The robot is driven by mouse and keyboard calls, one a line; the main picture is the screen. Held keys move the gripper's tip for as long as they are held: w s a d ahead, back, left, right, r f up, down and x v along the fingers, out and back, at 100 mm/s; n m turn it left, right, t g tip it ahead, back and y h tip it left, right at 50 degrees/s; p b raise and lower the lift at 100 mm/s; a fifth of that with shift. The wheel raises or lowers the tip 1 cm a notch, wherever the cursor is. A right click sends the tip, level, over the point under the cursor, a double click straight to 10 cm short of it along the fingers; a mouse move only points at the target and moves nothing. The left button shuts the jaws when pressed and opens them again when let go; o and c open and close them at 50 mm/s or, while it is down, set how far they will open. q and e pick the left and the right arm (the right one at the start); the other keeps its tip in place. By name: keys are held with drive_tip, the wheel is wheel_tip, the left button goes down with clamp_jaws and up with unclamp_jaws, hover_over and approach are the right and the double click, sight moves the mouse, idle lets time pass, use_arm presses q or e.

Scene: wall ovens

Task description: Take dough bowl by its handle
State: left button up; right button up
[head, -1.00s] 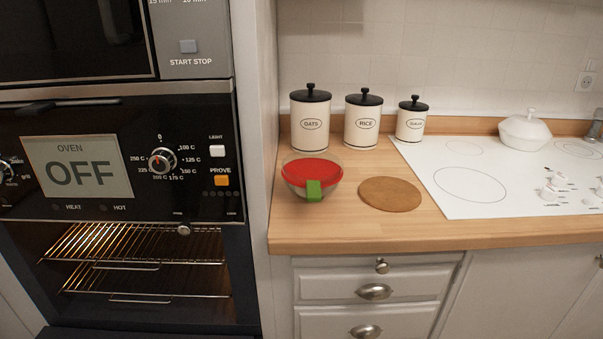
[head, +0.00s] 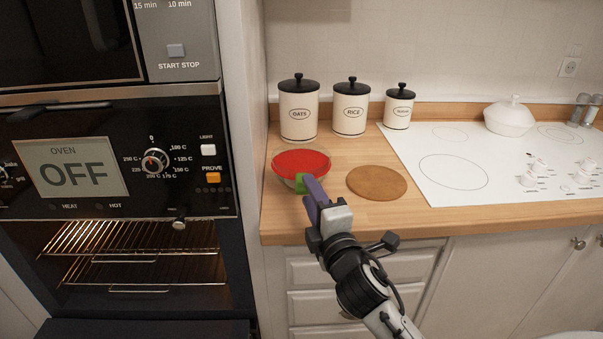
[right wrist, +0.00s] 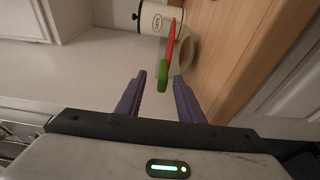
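The dough bowl (head: 300,164) is a clear bowl with a red top, standing on the wooden counter at its left end. Its green handle (head: 300,184) sticks out at the front, partly hidden by my right gripper in the head view. My right gripper (head: 308,188) has purple fingers and reaches toward the handle. In the right wrist view the fingers (right wrist: 159,97) are apart with an empty gap. The green handle (right wrist: 163,77) lies just beyond the fingertips, in line with the gap, and the red top (right wrist: 171,42) shows behind it. My left gripper is not in view.
A round brown board (head: 377,183) lies right of the bowl. Canisters (head: 299,110) stand behind it. A white cooktop (head: 450,165) with a white lidded pot (head: 509,118) is to the right. The oven (head: 110,170) and a wall panel stand to the left.

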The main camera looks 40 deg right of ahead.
drive_tip(key=x, duration=0.5)
drive_tip(key=shift+s+f, duration=0.1)
drive_tip(key=shift+f, duration=0.15)
clamp_jaws()
idle(1.0)
drive_tip(key=shift+r, duration=0.2)
